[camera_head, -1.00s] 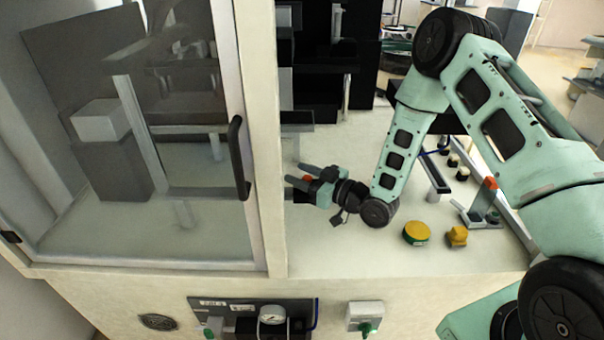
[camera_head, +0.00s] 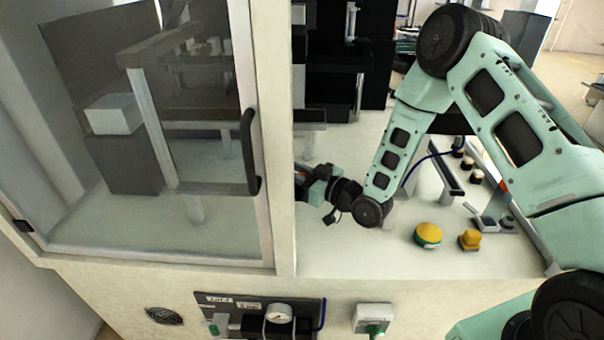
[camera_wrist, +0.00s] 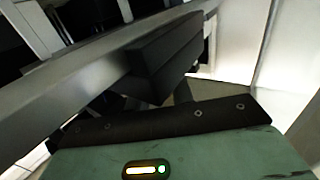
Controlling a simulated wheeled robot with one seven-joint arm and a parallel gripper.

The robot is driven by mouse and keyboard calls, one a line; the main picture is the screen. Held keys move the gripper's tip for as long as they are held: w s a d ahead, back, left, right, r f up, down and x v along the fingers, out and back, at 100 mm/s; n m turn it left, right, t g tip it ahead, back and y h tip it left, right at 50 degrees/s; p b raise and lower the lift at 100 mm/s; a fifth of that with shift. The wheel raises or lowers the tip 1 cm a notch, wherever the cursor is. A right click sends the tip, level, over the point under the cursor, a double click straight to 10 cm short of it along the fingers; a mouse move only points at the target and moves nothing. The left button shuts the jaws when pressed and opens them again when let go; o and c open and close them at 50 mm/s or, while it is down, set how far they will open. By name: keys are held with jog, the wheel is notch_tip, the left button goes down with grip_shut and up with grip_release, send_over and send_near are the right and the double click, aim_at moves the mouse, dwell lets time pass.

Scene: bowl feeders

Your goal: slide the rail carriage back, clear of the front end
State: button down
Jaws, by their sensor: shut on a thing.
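My gripper (camera_head: 303,182) is at the right edge of the cabinet's pale front post, low over the white deck. Its fingertips are mostly hidden behind the post. A grey metal bar (camera_wrist: 75,85) crosses there beside the block. The carriage's outline and its place along the rail cannot be made out.
A glazed cabinet door with a black handle (camera_head: 250,150) is at left, bounded by the pale post (camera_head: 279,150). Clear deck lies in front of my gripper.

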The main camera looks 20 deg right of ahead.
jog(key=c, duration=1.2)
grip_release()
jog(key=b+v, duration=0.3)
jog(key=v, duration=1.4)
jog(key=shift+d, duration=0.2)
jog(key=shift+s, duration=0.15)
jog(key=a+r+n+g+h+p, duration=0.1)
jog(key=a+r+n+g+h, duration=0.1)
jog(key=a+g+h, duration=0.5)
jog(key=s+a+r+g+h, duration=0.1)
jog(key=s+r+g, duration=0.1)
jog(key=s, duration=0.5)
jog(key=s+a+r+m+g+h+p, duration=0.1)
jog(key=s+r, duration=0.3)
jog(key=s, duration=0.4)
jog(key=s+a+r+m+g+h, duration=0.1)
jog(key=s+a+r+g, duration=0.2)
jog(key=s, duration=0.4)
jog(key=shift+s+r+g+p, duration=0.35)
jog(key=shift+r+g+p, duration=0.05)
jog(key=shift+r+g, duration=0.2)
